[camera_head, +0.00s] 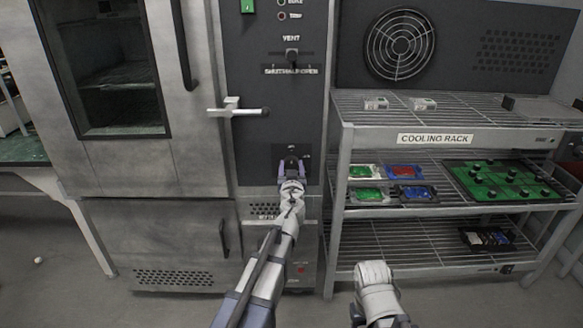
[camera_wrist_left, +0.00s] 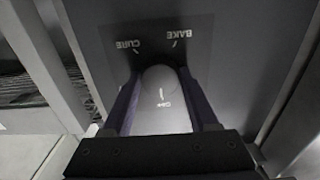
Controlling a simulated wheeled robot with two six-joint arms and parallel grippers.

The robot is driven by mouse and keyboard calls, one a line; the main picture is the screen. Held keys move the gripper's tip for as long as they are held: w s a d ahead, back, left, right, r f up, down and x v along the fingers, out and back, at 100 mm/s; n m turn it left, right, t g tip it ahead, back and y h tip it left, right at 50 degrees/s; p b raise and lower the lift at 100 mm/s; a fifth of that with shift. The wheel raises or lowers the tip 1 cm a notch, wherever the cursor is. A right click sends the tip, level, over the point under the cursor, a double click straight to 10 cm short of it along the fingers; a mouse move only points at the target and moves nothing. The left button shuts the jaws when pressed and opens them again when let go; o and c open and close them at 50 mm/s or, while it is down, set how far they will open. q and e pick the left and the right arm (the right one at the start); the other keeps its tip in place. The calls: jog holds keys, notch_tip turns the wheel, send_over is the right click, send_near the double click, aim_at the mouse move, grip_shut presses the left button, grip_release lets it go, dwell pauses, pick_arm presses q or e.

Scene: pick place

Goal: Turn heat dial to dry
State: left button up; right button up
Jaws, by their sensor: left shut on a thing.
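The heat dial (camera_wrist_left: 162,100) is a round grey knob with a white mark on its face, on a dark plate (camera_wrist_left: 125,40) of the oven's control panel (camera_head: 262,135). The words CURE and BAKE show upside down in the left wrist view; I cannot see the word dry. My left gripper (camera_head: 291,163) reaches up to the panel below the lever handle. In the left wrist view my left gripper (camera_wrist_left: 161,76) is shut on the dial, one finger on each side. In the head view the gripper mostly hides the dial. My right gripper is not visible; only part of that arm shows.
A lever handle (camera_head: 238,111) sticks out above my left gripper, with a vent slider (camera_head: 292,57) higher up. The oven door (camera_head: 115,100) is at left. A cooling rack (camera_head: 345,215) with circuit boards stands close at right. Floor is clear in front.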

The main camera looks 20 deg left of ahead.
pick_arm(q)
jog(key=c, duration=0.6)
jog(key=shift+m, duration=0.3)
jog(key=m, duration=0.6)
jog(key=shift+m, duration=0.4)
jog(key=m, duration=0.6)
jog(key=shift+m, duration=0.3)
jog(key=o, duration=1.4)
